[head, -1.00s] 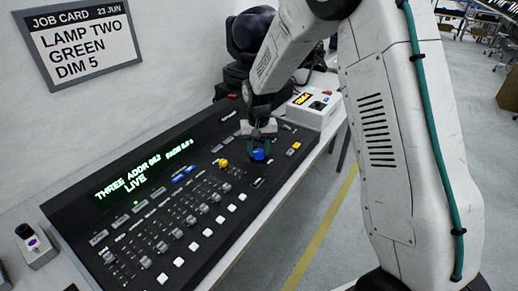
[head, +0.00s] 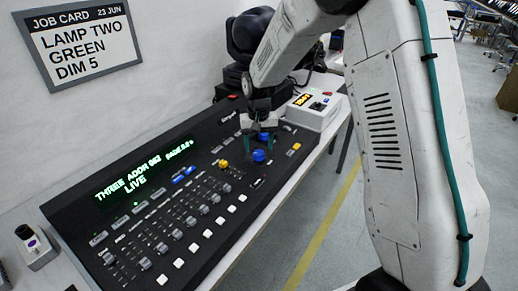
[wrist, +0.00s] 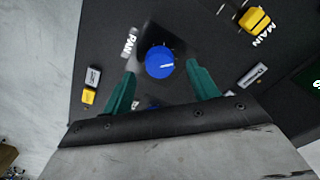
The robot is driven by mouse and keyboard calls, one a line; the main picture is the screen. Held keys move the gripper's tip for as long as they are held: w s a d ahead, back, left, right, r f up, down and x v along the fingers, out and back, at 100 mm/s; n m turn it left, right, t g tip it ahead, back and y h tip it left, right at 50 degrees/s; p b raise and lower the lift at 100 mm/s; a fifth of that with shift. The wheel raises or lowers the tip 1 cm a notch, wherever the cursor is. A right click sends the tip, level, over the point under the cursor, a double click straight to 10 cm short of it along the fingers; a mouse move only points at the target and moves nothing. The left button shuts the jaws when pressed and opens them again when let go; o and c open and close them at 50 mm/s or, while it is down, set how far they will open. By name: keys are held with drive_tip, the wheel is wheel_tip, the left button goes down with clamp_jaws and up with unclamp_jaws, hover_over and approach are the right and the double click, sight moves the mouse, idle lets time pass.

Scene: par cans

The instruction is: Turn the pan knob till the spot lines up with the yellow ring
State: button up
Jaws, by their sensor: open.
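The blue pan knob (head: 259,156) sits on the black lighting console (head: 75,215), towards its right end. In the wrist view the knob (wrist: 160,62) has a white pointer mark, and the label PAN is beside it. My gripper (head: 262,148) is open, its green fingers close behind the knob in the head view. In the wrist view the knob lies just beyond and between the fingertips (wrist: 161,75), with no visible contact. Neither the spot nor a yellow ring shows in these frames.
A second blue knob (head: 263,137) is partly hidden by my fingers. A yellow knob (head: 223,163) labelled MAIN (wrist: 256,20) and several faders are nearby. The console display (head: 140,170) is lit green. A white box (head: 315,107) stands at the console's far end.

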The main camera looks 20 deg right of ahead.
sight(259, 152)
wheel_tip(259, 152, up, 5)
drive_tip(key=shift+r, duration=0.2)
idle(0.4)
drive_tip(key=s+d+r, duration=0.1)
drive_tip(key=s+r, duration=0.3)
drive_tip(key=s, duration=0.8)
drive_tip(key=s+d+r+n+t, duration=0.1)
drive_tip(key=s+r, duration=0.4)
drive_tip(key=s, duration=0.8)
drive_tip(key=s+d+r+n, duration=0.1)
drive_tip(key=s+r, duration=0.4)
drive_tip(key=s, duration=0.8)
drive_tip(key=shift+s+d+r, duration=0.15)
drive_tip(key=shift+r, duration=0.1)
